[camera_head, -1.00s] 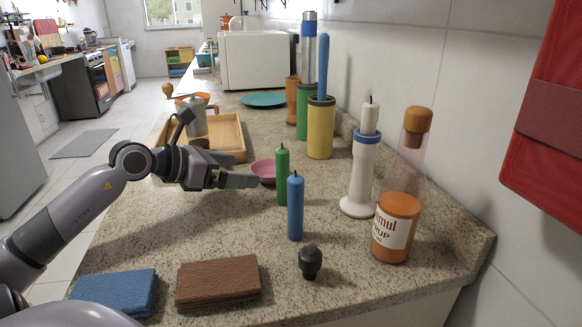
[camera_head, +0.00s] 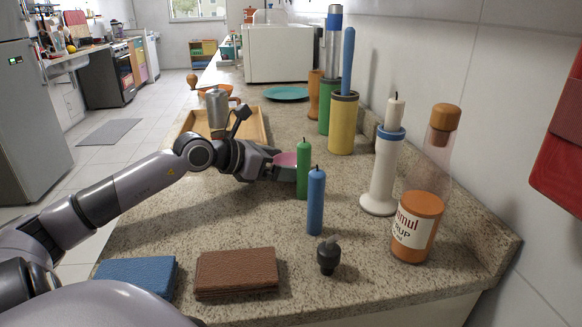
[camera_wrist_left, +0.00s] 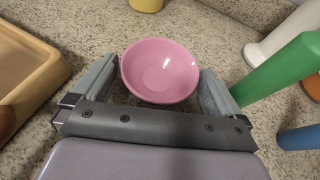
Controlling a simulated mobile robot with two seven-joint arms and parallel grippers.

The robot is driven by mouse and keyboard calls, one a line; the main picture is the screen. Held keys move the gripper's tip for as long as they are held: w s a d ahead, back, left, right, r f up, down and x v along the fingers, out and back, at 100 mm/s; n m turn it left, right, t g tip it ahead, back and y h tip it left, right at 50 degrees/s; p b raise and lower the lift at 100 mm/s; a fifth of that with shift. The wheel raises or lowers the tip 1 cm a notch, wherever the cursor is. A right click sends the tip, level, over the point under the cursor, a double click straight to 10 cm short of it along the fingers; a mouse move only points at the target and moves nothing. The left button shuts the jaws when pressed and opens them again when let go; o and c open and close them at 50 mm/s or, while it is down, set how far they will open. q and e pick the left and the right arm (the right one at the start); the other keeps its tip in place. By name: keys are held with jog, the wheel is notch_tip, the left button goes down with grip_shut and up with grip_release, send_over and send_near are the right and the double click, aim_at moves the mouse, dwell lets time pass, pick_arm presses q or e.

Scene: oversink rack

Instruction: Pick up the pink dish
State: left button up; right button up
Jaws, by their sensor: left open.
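The pink dish (camera_wrist_left: 160,68) is a small round bowl. In the left wrist view it sits between the two open fingers of my left gripper (camera_wrist_left: 156,88), with a finger close to each side; I cannot tell whether they touch it. In the head view the pink dish (camera_head: 286,159) shows only in part, behind the fingers of my left gripper (camera_head: 284,168). The bowl is empty. My right gripper is not in either view.
A green candle (camera_head: 303,170) stands just right of the dish, close to the gripper, with a blue candle (camera_head: 316,202) nearer. A wooden tray (camera_head: 262,124) lies to the left. A white candle holder (camera_head: 381,180) and a syrup bottle (camera_head: 418,215) stand further right.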

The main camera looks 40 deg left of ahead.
pick_arm(q)
jog(key=shift+w+d+f, duration=0.1)
jog(key=shift+w+f, duration=0.1)
jog(key=shift+w, duration=0.25)
jog(key=c, duration=0.7)
jog(key=shift+c, duration=0.2)
jog(key=shift+r, duration=0.15)
